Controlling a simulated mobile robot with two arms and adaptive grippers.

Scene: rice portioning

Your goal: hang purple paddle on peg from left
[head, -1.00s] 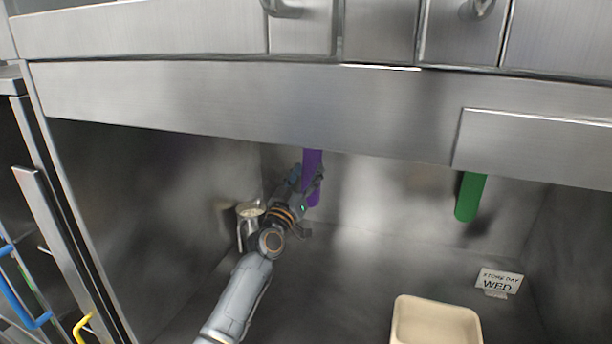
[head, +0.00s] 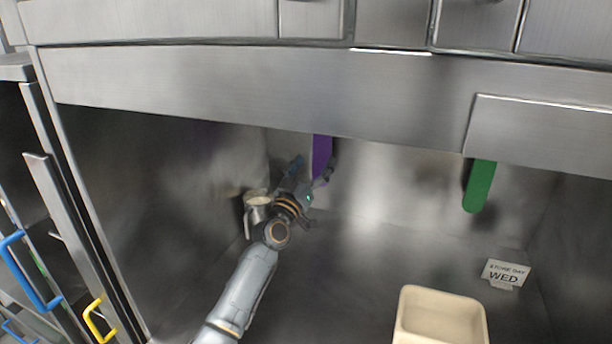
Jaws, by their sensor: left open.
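The purple paddle (head: 321,156) shows as a purple strip below the steel front panel, against the back wall of the bay. Its upper part is hidden behind the panel, so the peg is not in view. My left gripper (head: 313,172) is open at the paddle's lower end, with its fingers apart. I cannot tell whether a finger still touches the paddle. My right gripper is not in view.
A green paddle (head: 480,186) hangs down at the right. A beige tub (head: 440,318) and a "WED" sign (head: 505,273) are on the bay floor. The steel panel (head: 270,95) crosses above.

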